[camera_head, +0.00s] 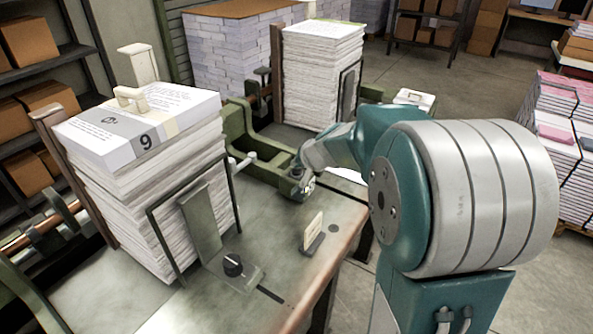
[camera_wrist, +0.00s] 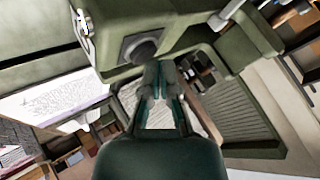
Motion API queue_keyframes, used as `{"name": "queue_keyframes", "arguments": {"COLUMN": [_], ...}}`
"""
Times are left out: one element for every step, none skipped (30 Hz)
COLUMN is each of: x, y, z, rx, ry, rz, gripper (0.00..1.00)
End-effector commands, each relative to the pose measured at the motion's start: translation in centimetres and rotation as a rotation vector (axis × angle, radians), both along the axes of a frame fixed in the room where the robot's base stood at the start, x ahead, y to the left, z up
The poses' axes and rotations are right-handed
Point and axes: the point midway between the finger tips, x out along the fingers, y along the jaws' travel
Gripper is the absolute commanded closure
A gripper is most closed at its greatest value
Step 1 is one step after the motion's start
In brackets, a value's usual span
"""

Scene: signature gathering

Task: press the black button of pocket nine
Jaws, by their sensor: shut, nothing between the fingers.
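The paper stack of pocket nine (camera_head: 165,185) stands at the left in the head view, with a large 9 on its top sheet. A black knob (camera_head: 232,265) sits on a metal plate in front of it. In the wrist view, a round black button (camera_wrist: 141,47) sits on a green housing (camera_wrist: 112,50). My gripper (camera_wrist: 160,68) is shut and empty, its tips just below and right of that button in the picture. I cannot tell whether they touch the housing. In the head view, my arm reaches the green rail's near end, and my fingers cannot be made out.
A small card in a dark stand (camera_head: 313,237) is on the metal table (camera_head: 275,230). A green rail (camera_head: 262,160) runs between the nine stack and another paper stack (camera_head: 322,75). A wire guard (camera_head: 165,240) stands before the nine stack. The table front is mostly clear.

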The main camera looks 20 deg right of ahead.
Motion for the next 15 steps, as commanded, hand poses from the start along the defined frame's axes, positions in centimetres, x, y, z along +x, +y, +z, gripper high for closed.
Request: {"name": "queue_keyframes", "arguments": {"x": [0.0,0.0,0.0,0.0,-0.01,0.0,-0.01,0.0,-0.01,-0.01,-0.01,0.0,-0.01,-0.01,-0.01], "y": [0.01,0.01,0.01,0.01,0.01,0.01,0.01,0.01,0.01,0.01,0.01,0.01,0.01,0.01,0.01], "z": [-0.01,-0.03,-0.05,-0.07,-0.1,-0.15,-0.18,-0.22,-0.25,-0.29,-0.32,-0.36,-0.39,-0.43,-0.47], "rx": [0.0,0.0,0.0,0.0,0.0,0.0,0.0,0.0,0.0,0.0,0.0,0.0,0.0,0.0,0.0], "ry": [0.0,0.0,0.0,0.001,0.001,0.001,0.001,0.001,0.001,0.001,0.001,0.001,0.001,0.001,0.001], "rz": [0.0,0.0,0.0,0.001,0.001,0.001,0.001,0.001,0.001,0.001,0.001,0.001,0.001,0.001,0.001], "gripper": [1.0,1.0,1.0,1.0,1.0,1.0,1.0,1.0,1.0,1.0,1.0,1.0,1.0,1.0,1.0]}}
